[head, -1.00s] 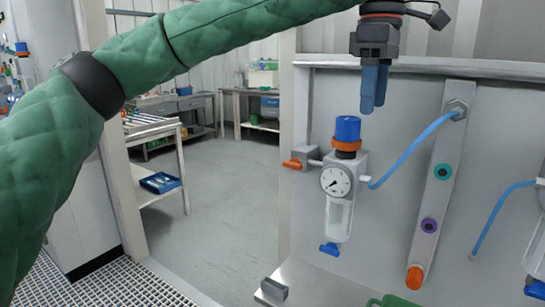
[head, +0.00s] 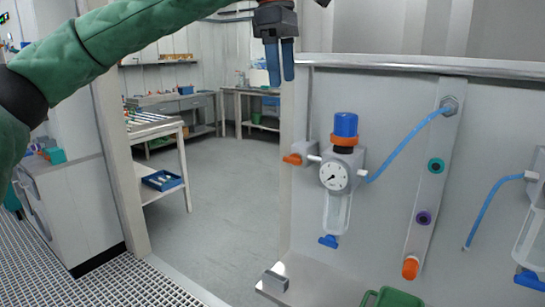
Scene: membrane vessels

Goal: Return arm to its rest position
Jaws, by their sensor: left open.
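My left arm (head: 120,35), in a green quilted sleeve, comes in from the left and crosses the top of the head view. My left gripper (head: 280,76) hangs fingers down at the top middle, with two blue fingers and a narrow gap between them. It is open and empty. It is up and to the left of the filter regulator (head: 338,180), apart from it. The regulator has a blue knob, an orange collar, a round gauge and a clear bowl. My right gripper is out of view.
A grey panel (head: 385,130) carries the regulator, a blue hose (head: 408,146) and a strip with coloured ports (head: 432,190). A ledge (head: 310,282) below holds a grey block and a green container (head: 390,298). A doorway at left opens onto clear floor (head: 220,200) and workbenches.

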